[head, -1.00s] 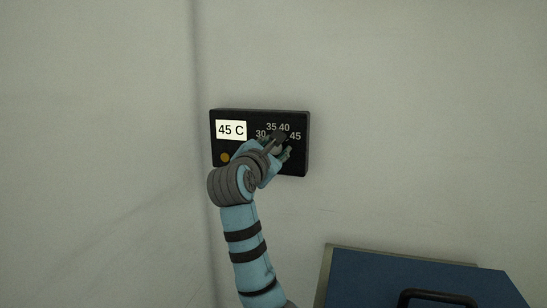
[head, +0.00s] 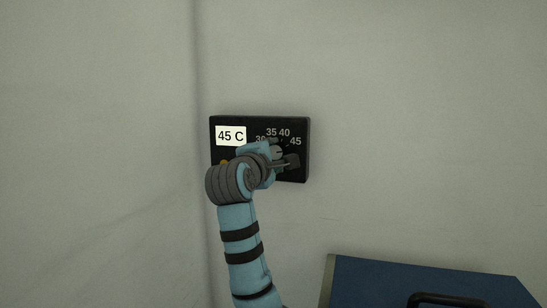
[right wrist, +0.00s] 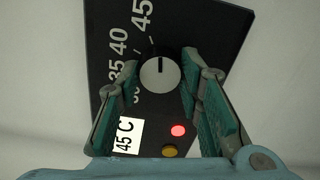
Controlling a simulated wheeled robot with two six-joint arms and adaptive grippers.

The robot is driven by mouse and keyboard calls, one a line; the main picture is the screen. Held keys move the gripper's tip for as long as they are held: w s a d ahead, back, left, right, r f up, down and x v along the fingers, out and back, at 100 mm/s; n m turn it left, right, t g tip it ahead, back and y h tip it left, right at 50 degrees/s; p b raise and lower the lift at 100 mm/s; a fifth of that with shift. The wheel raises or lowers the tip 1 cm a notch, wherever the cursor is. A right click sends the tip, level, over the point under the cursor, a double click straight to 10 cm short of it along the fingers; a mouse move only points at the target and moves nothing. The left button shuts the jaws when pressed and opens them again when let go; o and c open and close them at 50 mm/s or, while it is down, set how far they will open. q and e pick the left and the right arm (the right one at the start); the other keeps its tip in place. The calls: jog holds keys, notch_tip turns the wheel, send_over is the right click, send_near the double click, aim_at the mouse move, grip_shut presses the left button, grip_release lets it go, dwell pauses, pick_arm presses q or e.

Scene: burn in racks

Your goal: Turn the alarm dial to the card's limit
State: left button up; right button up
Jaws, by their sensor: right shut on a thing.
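The black alarm panel (head: 303,150) is on the wall, with a white card (head: 231,136) reading 45 C at its upper left. The dial scale reads 30, 35, 40, 45. My right gripper (head: 280,155) is at the dial and hides most of it in the head view. In the right wrist view the pale round dial (right wrist: 159,80) sits between the fingers of the right gripper (right wrist: 160,76), which is shut on it. The dial's dark pointer line points up in that view, roughly toward the 45 (right wrist: 142,18). My left gripper is not in view.
A red light (right wrist: 178,131) shows lit on the panel, beside an amber button (right wrist: 169,151). A blue box-like thing (head: 380,280) with a black handle (head: 448,299) stands at the lower right. The wall around the panel is bare.

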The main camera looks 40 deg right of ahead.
jog(key=shift+f, duration=0.15)
dwell(0.3)
jog(key=o, duration=1)
jog(key=shift+o, duration=0.9)
jog(key=v, duration=1.2)
jog(key=shift+a, duration=0.1)
